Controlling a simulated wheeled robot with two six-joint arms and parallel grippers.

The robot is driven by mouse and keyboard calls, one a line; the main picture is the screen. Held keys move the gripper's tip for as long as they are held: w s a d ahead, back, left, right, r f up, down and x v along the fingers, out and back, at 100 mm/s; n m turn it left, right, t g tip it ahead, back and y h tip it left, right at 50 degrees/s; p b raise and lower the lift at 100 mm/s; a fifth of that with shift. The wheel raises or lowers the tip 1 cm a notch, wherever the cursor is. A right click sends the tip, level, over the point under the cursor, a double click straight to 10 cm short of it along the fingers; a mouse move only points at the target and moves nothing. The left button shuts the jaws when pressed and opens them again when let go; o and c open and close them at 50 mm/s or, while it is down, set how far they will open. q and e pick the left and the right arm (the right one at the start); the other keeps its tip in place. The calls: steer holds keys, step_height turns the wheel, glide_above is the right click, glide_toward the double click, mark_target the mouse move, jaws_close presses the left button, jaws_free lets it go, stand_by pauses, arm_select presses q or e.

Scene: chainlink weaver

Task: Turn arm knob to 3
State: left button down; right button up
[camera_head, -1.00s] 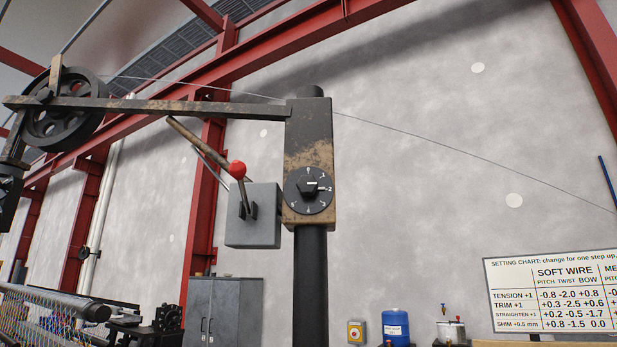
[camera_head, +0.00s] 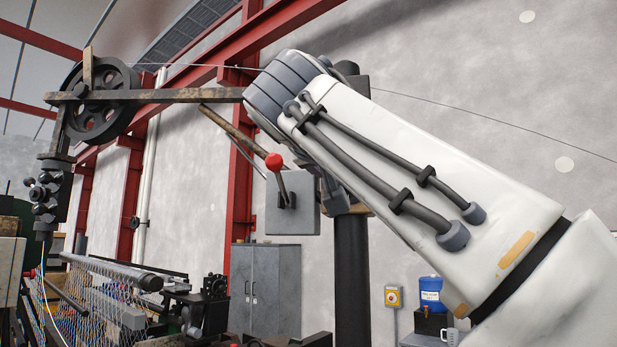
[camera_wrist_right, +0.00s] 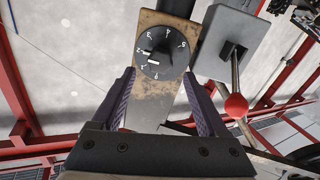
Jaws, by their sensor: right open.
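The arm knob (camera_wrist_right: 160,52) is a dark round dial with white numbers on a worn tan-and-black housing (camera_wrist_right: 148,98). In the right wrist view its white mark sits left of the dial's centre; I cannot tell exactly which number it meets. My right gripper (camera_wrist_right: 159,76) is open, its two purple-grey fingers spread on either side of the housing below the dial. Nothing is between the fingertips except the view of the housing, and I cannot tell if they touch it. In the head view my right arm hides the knob. My left gripper is not in view.
A grey box (camera_head: 292,215) with a red-balled lever (camera_head: 274,162) stands beside the housing; the red ball (camera_wrist_right: 236,106) is close to the right finger in the wrist view. A black post (camera_head: 352,270) supports the housing. A horizontal bar (camera_head: 170,96) runs left to a wheel.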

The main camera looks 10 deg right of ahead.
steer(key=shift+p+x, duration=1.35)
steer(key=shift+x, duration=2.4)
jaws_close()
